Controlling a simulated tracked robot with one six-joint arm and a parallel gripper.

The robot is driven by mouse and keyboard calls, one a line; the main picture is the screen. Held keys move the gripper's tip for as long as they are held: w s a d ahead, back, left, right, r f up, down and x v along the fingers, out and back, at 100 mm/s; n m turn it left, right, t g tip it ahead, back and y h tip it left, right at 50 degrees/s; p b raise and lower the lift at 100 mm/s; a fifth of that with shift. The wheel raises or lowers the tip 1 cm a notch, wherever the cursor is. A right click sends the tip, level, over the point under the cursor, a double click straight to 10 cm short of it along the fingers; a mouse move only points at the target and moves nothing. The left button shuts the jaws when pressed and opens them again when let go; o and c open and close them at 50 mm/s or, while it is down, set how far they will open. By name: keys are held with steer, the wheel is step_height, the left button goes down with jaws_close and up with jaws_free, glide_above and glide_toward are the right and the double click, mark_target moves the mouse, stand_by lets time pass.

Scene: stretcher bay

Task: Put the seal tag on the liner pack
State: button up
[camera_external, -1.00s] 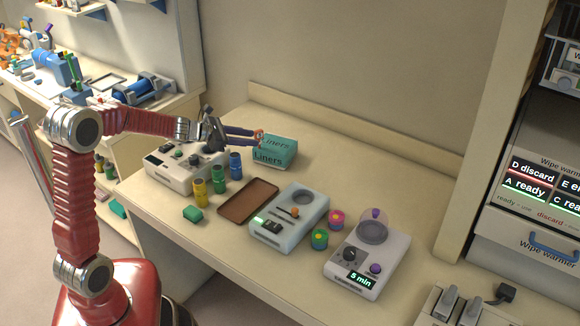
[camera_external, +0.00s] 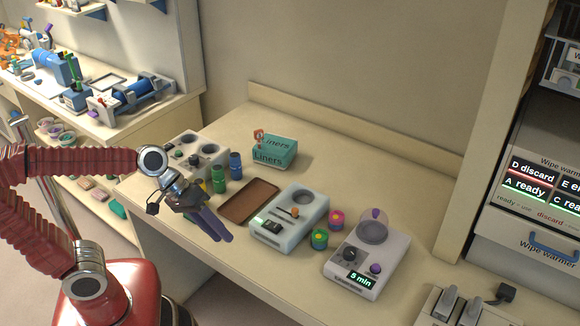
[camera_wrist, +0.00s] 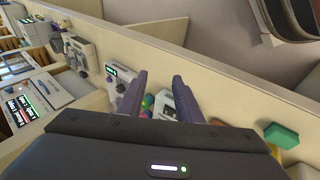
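The teal liner pack (camera_external: 275,155) lies at the back of the bench in the external view. The small orange-pink seal tag (camera_external: 258,135) is at the left end of its top, seemingly resting on it with part sticking up. My gripper (camera_external: 224,240) is well away from both, in front of the bench's near edge and pointing down to the right. In the wrist view my gripper (camera_wrist: 156,76) has its two fingers apart with nothing held between them. I cannot make out the liner pack or tag in the wrist view.
A brown tray (camera_external: 249,202), a pale device (camera_external: 290,218) and a timer unit (camera_external: 367,262) stand on the bench. Blue (camera_external: 236,166) and green (camera_external: 218,179) cylinders stand left of the tray. A green block (camera_wrist: 282,135) shows in the wrist view. Bench space right of the pack is clear.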

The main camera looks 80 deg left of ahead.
steer(key=s+d+f+m+y, duration=0.1)
steer(key=s+m+y, duration=0.1)
steer(key=s+m, duration=0.7)
steer(key=shift+s+d+f+m+g+y, duration=0.3)
steer(key=shift+s+d+f+g+y, duration=0.1)
steer(key=shift+s, duration=0.15)
stand_by(0.6)
